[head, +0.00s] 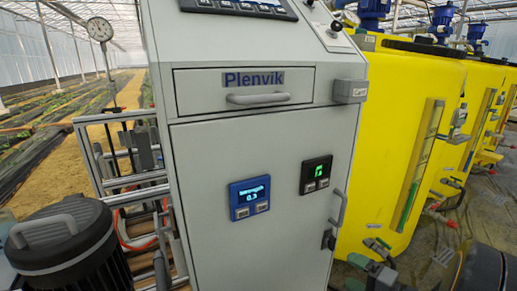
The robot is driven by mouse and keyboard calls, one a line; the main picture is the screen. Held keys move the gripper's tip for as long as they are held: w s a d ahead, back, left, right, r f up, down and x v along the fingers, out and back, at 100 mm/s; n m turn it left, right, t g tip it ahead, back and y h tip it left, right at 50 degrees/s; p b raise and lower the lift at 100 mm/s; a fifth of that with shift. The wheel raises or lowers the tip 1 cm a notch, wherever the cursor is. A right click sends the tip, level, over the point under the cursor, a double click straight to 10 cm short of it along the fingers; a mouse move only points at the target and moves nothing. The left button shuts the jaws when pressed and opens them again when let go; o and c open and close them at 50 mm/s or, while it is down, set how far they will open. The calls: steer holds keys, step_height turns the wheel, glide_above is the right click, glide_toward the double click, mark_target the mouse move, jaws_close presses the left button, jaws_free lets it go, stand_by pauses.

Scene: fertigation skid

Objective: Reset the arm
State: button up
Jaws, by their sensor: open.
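My gripper does not show in the head view, and no part of my arm can be made out for sure. A grey control cabinet (265,180) marked Plenvik fills the middle. Its drawer (243,90) with a grey bar handle looks shut. The cabinet door below it looks shut, with a handle (338,208) at its right edge. A blue display (250,197) reads what looks like "0.3". A black display (316,174) with a green digit sits to its right.
Yellow tanks (400,130) with blue pumps on top stand at the right. A black ribbed housing (65,245) with a handle stands at the lower left, before a metal frame (95,165). A dark rounded thing (488,270) shows at the lower right. A round gauge (100,29) stands at the upper left.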

steer(key=s+a+r+n+g+h+p, duration=0.1)
steer(key=s+a+r+n+g+p, duration=0.25)
steer(key=a+r+g+p, duration=0.45)
steer(key=s+a+r+n+g+h+p, duration=0.1)
steer(key=s+a+r+n+g+p, duration=0.25)
steer(key=r+p, duration=0.65)
step_height(320, 180, up, 20)
steer(key=s+n+t+h+p, duration=0.1)
steer(key=h+p, duration=0.6)
steer(key=p, duration=0.7)
steer(key=shift+s+d+n+t+h, duration=0.35)
steer(key=shift+n+t, duration=0.2)
steer(key=shift+n, duration=0.65)
